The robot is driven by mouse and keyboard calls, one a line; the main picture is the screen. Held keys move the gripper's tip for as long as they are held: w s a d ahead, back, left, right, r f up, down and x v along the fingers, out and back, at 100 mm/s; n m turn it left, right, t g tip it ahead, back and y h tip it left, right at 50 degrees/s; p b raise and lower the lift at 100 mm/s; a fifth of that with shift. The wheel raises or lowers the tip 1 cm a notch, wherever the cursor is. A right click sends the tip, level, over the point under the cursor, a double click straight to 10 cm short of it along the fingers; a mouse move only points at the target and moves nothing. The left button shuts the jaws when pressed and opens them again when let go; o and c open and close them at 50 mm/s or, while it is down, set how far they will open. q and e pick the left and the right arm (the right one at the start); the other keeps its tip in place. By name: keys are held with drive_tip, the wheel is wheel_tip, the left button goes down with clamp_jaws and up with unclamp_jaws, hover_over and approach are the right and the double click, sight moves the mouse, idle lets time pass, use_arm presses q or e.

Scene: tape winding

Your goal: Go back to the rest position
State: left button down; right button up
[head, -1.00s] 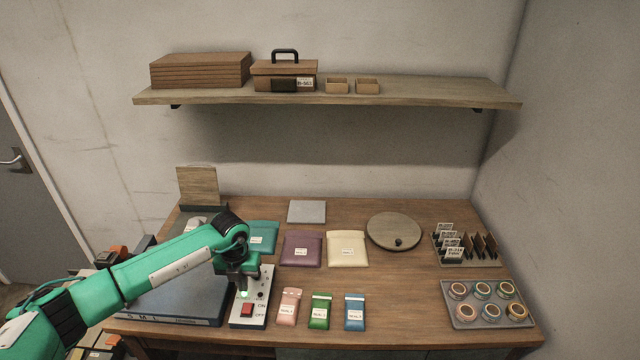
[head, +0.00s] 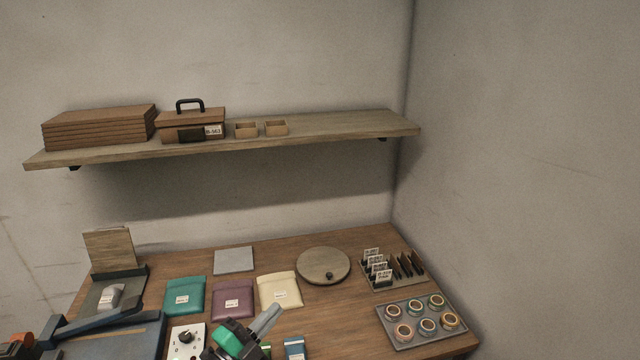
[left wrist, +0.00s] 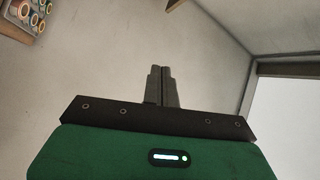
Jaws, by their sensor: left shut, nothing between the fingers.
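My left gripper (head: 266,320) shows at the bottom of the head view, its grey fingers pointing up and to the right above the front of the table. In the left wrist view its fingers (left wrist: 162,84) are together with nothing between them. Behind them in that view is mostly bare wall. The gripper partly hides the small packets and the switch box (head: 186,341) at the table's front. My right gripper is in neither view.
The wooden table (head: 345,315) holds teal (head: 184,296), purple (head: 232,299) and cream (head: 279,290) pouches, a round board (head: 323,265), a card rack (head: 392,269) and a tray of rolls (head: 455,340). A shelf (head: 330,128) with boxes hangs above. Air between table and shelf is clear.

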use_arm(q)
drive_tip(key=s+a+f+n+g+y, duration=0.2)
drive_tip(key=s+a+f+n+y, duration=0.3)
drive_tip(key=a+n+y, duration=0.25)
drive_tip(key=s+a+f+n+g+y, duration=0.1)
drive_tip(key=s+a+f+n+y, duration=0.35)
drive_tip(key=a+n+y, duration=0.35)
drive_tip(key=s+d+f+n+g+h, duration=0.15)
drive_tip(key=s+f+g, duration=0.3)
drive_tip(key=s, duration=0.45)
drive_tip(key=s+d+f+n+g+h, duration=0.1)
drive_tip(key=s+f+n+g+h, duration=0.3)
drive_tip(key=s, duration=0.6)
wheel_tip(320, 180, down, 32)
drive_tip(key=m+g+y+b, duration=0.2)
drive_tip(key=b, duration=0.1)
drive_tip(key=s+a+f+g+b, duration=0.1)
drive_tip(key=s+a+f+b, duration=0.1)
drive_tip(key=s+f, duration=1.7)
wheel_tip(320, 180, down, 4)
drive_tip(key=shift+s+a+f+y+b, duration=0.2)
drive_tip(key=shift+a+y+b, duration=0.1)
drive_tip(key=shift+a, duration=0.4)
